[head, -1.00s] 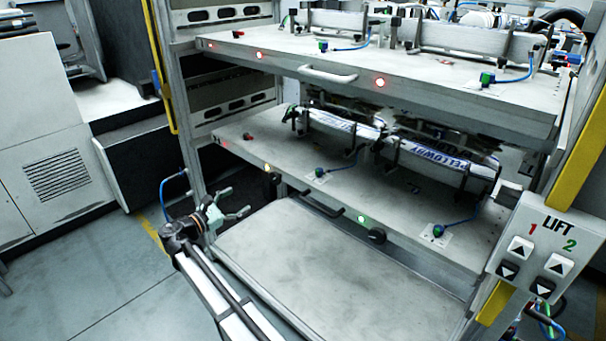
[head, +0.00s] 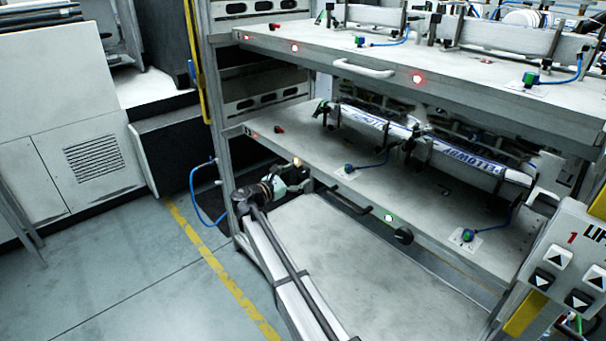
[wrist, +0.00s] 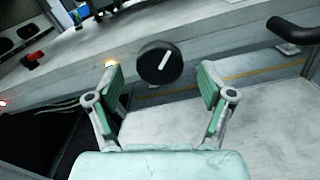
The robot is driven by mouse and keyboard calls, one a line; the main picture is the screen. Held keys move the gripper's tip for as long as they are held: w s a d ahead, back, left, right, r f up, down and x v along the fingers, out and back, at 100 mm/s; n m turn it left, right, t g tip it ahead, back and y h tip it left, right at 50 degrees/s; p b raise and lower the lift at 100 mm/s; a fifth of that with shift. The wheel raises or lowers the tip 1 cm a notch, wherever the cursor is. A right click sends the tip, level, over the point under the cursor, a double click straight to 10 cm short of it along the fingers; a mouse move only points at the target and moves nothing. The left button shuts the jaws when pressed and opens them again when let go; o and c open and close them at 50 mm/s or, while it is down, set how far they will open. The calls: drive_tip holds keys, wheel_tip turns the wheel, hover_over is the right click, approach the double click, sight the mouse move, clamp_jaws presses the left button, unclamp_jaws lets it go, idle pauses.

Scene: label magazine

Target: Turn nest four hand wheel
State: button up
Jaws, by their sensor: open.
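A black round hand wheel (wrist: 160,62) with a white bar mark sits on the front edge of the lower shelf (wrist: 75,82), right of a lit yellow lamp (wrist: 111,64). The white bar is tilted. My gripper (wrist: 160,84) is open and empty, with green pads either side of the wheel's line. The wheel shows just beyond the fingertips and no contact is visible. In the head view my gripper (head: 300,183) is at the lower shelf's left front, largely hiding this wheel. A second black hand wheel (head: 404,236) is farther right, near a green lamp (head: 389,218).
A black bar handle (head: 350,202) projects from the shelf edge between the wheels; it also shows in the wrist view (wrist: 294,29). A flat pale surface (head: 350,260) lies below. The upper shelf (head: 450,85) overhangs. A lift button panel (head: 572,265) stands at right.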

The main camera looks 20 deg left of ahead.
sight(302, 173)
drive_tip(key=shift+x, duration=1.55)
drive_tip(key=c, duration=1.2)
drive_tip(key=shift+o, duration=0.2)
drive_tip(key=shift+m, duration=0.4)
